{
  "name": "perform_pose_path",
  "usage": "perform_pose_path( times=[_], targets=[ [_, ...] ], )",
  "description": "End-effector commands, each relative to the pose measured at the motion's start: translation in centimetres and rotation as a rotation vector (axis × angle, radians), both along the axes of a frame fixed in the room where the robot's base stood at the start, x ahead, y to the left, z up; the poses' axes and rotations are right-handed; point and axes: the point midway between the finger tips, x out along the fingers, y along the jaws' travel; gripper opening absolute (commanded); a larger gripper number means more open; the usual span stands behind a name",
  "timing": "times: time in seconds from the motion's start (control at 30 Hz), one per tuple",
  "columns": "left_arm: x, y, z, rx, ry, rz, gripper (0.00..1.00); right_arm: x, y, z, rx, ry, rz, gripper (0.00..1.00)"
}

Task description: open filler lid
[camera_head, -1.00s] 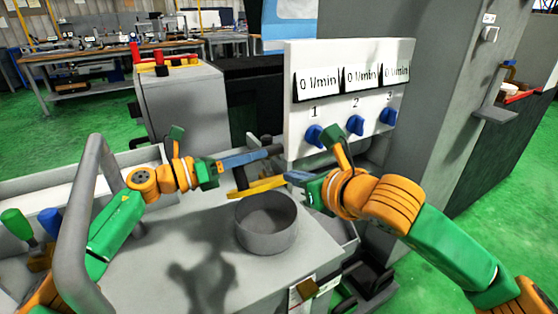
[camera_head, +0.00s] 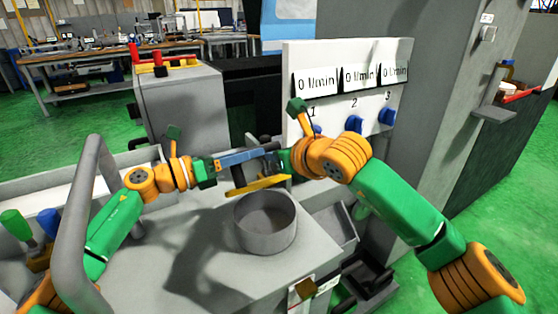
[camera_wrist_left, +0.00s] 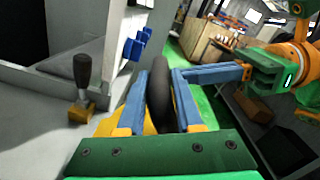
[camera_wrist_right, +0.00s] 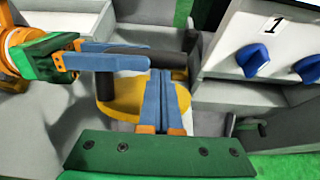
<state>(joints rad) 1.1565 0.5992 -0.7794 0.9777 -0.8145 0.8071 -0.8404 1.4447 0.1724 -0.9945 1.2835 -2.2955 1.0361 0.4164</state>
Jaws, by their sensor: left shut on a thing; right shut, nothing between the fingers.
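The yellow lid (camera_head: 262,184) shows as a thin tilted strip above the round grey filler neck (camera_head: 266,232), whose inside is visible. My left gripper (camera_head: 266,151) is shut on a dark bar above the yellow lid. In the left wrist view this dark bar (camera_wrist_left: 160,90) stands between the left fingers. My right gripper is shut and empty beside the lid; in the right wrist view its fingers (camera_wrist_right: 163,90) lie together in front of the yellow disc (camera_wrist_right: 122,98). Its fingertips are mostly hidden in the head view; I cannot tell whether they touch the lid.
A white panel (camera_head: 345,52) with blue knobs (camera_head: 353,124) stands close behind my right wrist. A grey curved rail (camera_head: 82,210) is at the left. A black-handled knob (camera_wrist_left: 82,75) stands on the grey machine. The grey top around the filler is mostly free.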

Motion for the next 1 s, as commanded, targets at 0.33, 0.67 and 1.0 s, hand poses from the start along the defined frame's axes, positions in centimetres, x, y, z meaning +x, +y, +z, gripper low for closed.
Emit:
perform_pose_path(
  times=[0.33,0.67,1.0],
  targets=[
    [-0.7,-1.2,-0.2,0.001,0.004,-0.045,0.00,0.6,0.1,0.4,-0.002,-0.001,-0.007,0.00],
    [-0.6,-1.0,-0.2,0.001,0.003,-0.037,0.62,0.5,0.1,0.4,-0.002,0.002,-0.004,0.00],
    [-3.7,3.7,-0.2,0.004,0.004,-0.034,0.62,0.4,0.1,0.4,-0.003,0.004,-0.004,0.00]
  ],
)
